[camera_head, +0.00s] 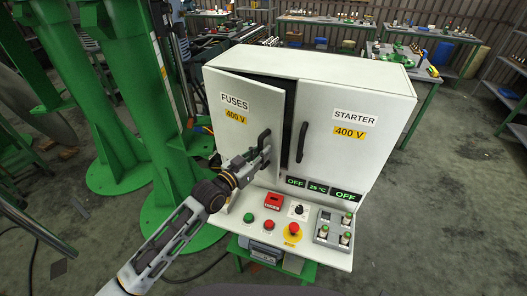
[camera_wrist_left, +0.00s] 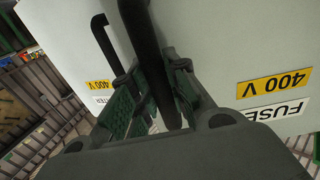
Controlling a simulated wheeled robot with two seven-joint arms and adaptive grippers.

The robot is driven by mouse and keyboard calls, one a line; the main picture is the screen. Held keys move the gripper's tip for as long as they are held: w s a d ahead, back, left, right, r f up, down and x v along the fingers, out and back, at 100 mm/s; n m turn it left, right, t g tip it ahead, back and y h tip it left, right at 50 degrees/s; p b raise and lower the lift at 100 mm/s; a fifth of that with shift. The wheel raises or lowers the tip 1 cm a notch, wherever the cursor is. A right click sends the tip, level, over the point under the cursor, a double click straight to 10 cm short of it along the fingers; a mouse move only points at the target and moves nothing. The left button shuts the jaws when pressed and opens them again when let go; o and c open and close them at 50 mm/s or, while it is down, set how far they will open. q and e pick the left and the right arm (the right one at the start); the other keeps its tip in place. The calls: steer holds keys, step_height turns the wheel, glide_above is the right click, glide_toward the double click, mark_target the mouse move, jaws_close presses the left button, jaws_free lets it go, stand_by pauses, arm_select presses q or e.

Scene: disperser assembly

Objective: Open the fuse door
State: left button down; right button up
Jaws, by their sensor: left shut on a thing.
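The white cabinet (camera_head: 310,75) has two doors. The fuse door (camera_head: 245,125), labelled FUSES and 400 V, is on the left and stands slightly ajar, with a dark gap along its right edge. My left gripper (camera_head: 264,150) is shut on the black fuse door handle (camera_wrist_left: 146,45). In the left wrist view its two green-padded fingers (camera_wrist_left: 155,98) are on either side of this handle. The starter door (camera_head: 343,128) on the right looks closed, with its own black handle (camera_head: 301,142). The inside of the fuse compartment is too dark to make out. My right gripper is not in view.
Green columns (camera_head: 150,80) stand close on the left. Workbenches with parts stand at the back. The floor on the right is clear.

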arm_select(q)
steer(key=s+a+p, duration=0.3)
steer(key=s+a, duration=0.4)
steer(key=a, duration=0.6)
steer(key=shift+s+f, duration=0.15)
steer(key=shift+s, duration=0.2)
steer(key=c, duration=1.7)
jaws_free()
steer(key=o, duration=0.3)
steer(key=shift+s, duration=0.15)
steer(key=shift+o, duration=0.2)
steer(key=shift+a, duration=0.15)
